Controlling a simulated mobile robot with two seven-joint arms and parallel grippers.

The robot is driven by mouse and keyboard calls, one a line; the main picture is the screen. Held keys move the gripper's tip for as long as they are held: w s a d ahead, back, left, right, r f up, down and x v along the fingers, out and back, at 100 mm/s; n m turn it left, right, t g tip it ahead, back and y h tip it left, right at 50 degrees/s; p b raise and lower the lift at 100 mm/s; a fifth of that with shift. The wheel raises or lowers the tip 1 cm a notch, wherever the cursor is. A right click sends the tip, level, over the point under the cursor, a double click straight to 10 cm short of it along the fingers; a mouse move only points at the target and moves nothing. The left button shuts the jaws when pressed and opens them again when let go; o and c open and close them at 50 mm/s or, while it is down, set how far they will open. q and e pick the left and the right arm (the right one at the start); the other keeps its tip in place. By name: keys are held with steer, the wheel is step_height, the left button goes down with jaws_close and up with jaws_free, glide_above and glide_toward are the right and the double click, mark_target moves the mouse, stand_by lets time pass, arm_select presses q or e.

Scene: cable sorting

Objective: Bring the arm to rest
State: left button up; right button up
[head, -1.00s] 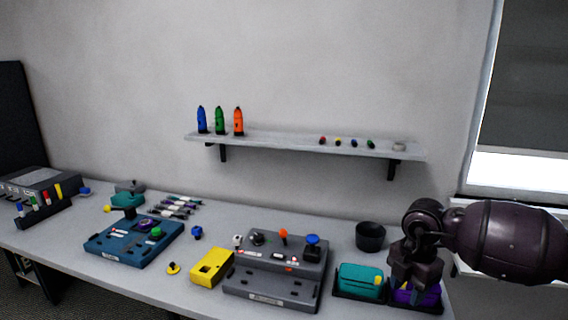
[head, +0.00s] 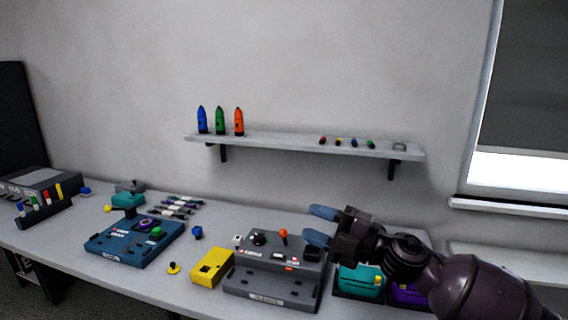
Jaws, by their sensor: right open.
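My right gripper (head: 321,225) is open and empty, with its two blue fingertips pointing left. In the picture it lies over the right end of the grey control box (head: 272,285), and it looks to be above it. My right arm comes in from the lower right and covers part of the teal block (head: 361,282) and the purple block (head: 408,294) in their dark trays. My left gripper is not in view.
A blue panel (head: 134,240) and a yellow box (head: 212,267) stand on the grey table (head: 60,235). A wall shelf (head: 290,143) holds three bottles and several small coloured pieces. Several pens (head: 180,205) lie at the back.

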steer(key=s+d+f+m+t+h, duration=0.2)
steer(key=d+f+m+t+h, duration=0.2)
steer(key=d+f+m+h, duration=0.45)
steer(key=s+d+f+m+t+h, duration=0.2)
steer(key=d+f+m+t+h, duration=0.25)
steer(key=f+m, duration=0.75)
steer(key=s+d+f+m+g+h, duration=0.2)
steer(key=s+d+f+m, duration=0.1)
steer(key=s+f, duration=0.6)
steer(key=s+d+f+m+g+h, duration=0.3)
steer(key=s+f, duration=0.6)
steer(key=s, duration=0.3)
steer(key=shift+s+d+m, duration=0.4)
steer(key=shift+d+m, duration=0.05)
steer(key=shift+d, duration=0.75)
